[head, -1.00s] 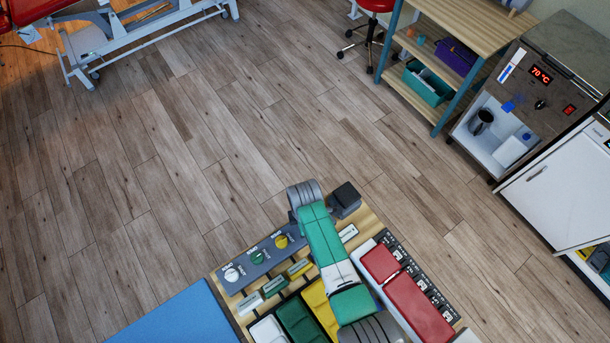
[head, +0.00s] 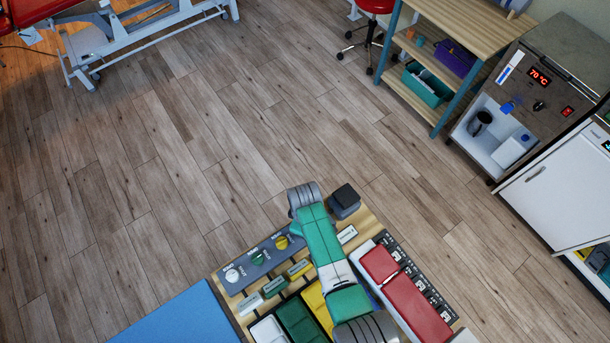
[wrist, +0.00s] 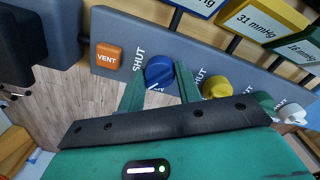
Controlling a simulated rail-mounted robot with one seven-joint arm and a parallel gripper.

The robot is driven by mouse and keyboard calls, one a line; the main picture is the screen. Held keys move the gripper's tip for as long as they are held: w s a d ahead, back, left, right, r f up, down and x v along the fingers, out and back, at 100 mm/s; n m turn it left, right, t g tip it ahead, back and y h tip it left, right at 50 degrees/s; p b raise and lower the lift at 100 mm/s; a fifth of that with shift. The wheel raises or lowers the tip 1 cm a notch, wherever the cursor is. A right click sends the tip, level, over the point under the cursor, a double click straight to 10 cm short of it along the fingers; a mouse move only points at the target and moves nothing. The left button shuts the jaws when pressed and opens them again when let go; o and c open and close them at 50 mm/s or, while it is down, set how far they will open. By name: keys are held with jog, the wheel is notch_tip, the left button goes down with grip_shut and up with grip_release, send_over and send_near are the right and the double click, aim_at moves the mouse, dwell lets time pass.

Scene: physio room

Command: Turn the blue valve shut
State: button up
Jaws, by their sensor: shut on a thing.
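The blue valve (wrist: 160,71) is a round knob on a grey panel (wrist: 218,60) in the wrist view, beside a label reading SHUT. My gripper (wrist: 158,77) has its two green fingers on either side of the knob and is shut on it. White marking shows at the knob's lower edge, but I cannot tell which way the knob points. In the head view my arm hides the blue valve and the gripper's fingertips.
A yellow knob (wrist: 215,85), a green knob (head: 257,257) and a white knob (head: 232,275) share the panel. An orange VENT button (wrist: 107,55) is left of the valve. Red cushions (head: 418,305) lie right of my arm.

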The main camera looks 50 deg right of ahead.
jog(key=m, duration=0.5)
jog(key=shift+m, duration=0.3)
jog(key=m, duration=0.5)
jog(key=shift+p, duration=0.35)
jog(key=shift+m, duration=0.3)
jog(key=o, duration=1)
jog(key=shift+c, duration=0.2)
jog(key=shift+r, duration=0.1)
notch_tip(320, 180, up, 8)
jog(key=shift+f+p, duration=0.2)
jog(key=shift+p, duration=0.65)
